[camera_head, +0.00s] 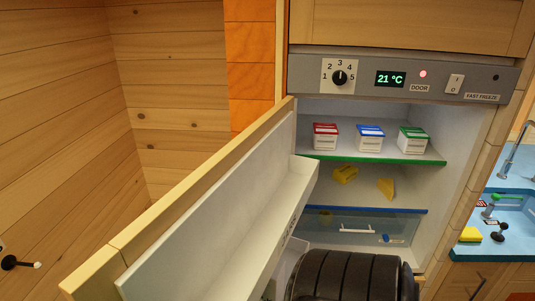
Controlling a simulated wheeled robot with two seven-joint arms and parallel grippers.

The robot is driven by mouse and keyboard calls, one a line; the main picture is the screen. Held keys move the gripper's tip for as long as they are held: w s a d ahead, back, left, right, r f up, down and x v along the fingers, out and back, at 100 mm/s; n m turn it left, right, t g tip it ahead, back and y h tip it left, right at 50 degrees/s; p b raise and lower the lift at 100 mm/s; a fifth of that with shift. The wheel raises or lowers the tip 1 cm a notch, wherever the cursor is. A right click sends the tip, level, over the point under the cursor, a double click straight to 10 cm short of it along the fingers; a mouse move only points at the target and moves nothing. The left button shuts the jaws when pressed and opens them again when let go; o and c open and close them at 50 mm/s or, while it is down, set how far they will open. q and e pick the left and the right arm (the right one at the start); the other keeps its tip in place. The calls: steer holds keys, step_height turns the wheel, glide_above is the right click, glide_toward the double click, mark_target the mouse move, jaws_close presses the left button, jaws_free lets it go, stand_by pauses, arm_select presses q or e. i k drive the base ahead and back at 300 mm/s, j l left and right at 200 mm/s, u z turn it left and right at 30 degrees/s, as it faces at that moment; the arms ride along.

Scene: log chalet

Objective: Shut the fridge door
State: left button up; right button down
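The fridge (470,150) stands open at the centre right, with its lit control panel (440,82) above the compartment reading 21 °C and a red door light on. The fridge door (215,195) is wide open. It is hinged on the left of the compartment and swings out toward me and to the lower left. Its white inner side, with door shelves (285,215), faces right. Neither gripper shows. A dark ribbed rounded form at the bottom centre hides the lower front of the fridge; I cannot tell what part it is.
Red, blue and green-topped cartons (369,138) stand on the upper shelf, with yellow wedges (385,187) below. A blue counter (505,220) with a sink and tap lies to the right. A plank wall (60,110) is at left, behind the door.

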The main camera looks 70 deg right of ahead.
mark_target(222, 232)
steer(key=i+z, duration=0.15)
steer(key=z, duration=0.3)
steer(key=i+j+z, duration=0.15)
steer(key=z, duration=0.3)
steer(key=i+j+z, duration=0.1)
steer(key=z, duration=0.35)
steer(key=j+z, duration=0.3)
steer(key=z, duration=0.2)
steer(key=i+j+z, duration=0.15)
steer(key=j+z, duration=0.2)
steer(key=z, duration=0.15)
steer(key=j+z, duration=0.35)
steer(key=z, duration=0.15)
steer(key=j+z, duration=0.5)
steer(key=i+l, duration=0.05)
steer(key=l, duration=0.05)
